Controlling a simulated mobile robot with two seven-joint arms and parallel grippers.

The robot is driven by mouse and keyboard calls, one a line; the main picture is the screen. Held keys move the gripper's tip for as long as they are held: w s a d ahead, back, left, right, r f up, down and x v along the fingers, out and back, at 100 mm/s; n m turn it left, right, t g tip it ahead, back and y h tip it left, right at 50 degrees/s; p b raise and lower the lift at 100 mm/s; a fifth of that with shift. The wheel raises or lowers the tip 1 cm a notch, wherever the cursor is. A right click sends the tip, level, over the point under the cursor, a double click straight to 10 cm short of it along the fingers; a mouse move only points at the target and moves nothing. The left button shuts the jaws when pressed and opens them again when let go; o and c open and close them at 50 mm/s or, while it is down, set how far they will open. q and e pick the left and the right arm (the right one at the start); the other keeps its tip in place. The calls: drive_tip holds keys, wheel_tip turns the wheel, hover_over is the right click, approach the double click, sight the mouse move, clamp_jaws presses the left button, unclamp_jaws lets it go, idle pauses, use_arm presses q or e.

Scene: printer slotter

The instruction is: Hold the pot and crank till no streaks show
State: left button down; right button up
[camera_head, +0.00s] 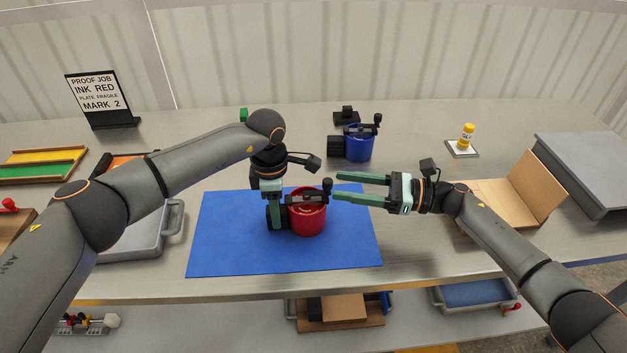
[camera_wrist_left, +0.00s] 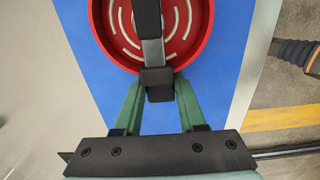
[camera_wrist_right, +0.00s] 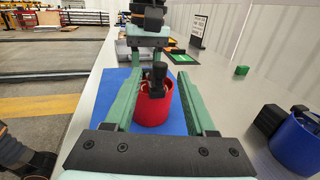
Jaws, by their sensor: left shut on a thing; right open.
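The red pot (camera_head: 308,218) stands upright on the blue mat (camera_head: 225,250). A dark bar crosses its top, with a crank knob (camera_head: 327,184) standing up at its right end. In the left wrist view, pale arc-shaped streaks (camera_wrist_left: 188,18) show inside the pot (camera_wrist_left: 97,32). My left gripper (camera_head: 276,222) is shut on the pot's black handle (camera_wrist_left: 158,84) at its left side. My right gripper (camera_head: 336,187) is open, its fingers pointing left just beside the knob. In the right wrist view, the knob (camera_wrist_right: 158,73) appears between the open fingers.
A blue pot (camera_head: 359,145) with a crank stands behind the mat. A yellow-capped bottle (camera_head: 466,135) and an open cardboard box (camera_head: 512,192) are at right. A grey tray (camera_head: 140,237) lies left of the mat. A sign (camera_head: 98,94) reads "INK RED" and "MARK 2".

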drive_tip(key=a, duration=0.4)
drive_tip(key=w+a, duration=0.1)
drive_tip(key=a, duration=0.2)
drive_tip(key=shift+w, duration=0.1)
clamp_jaws()
idle(0.4)
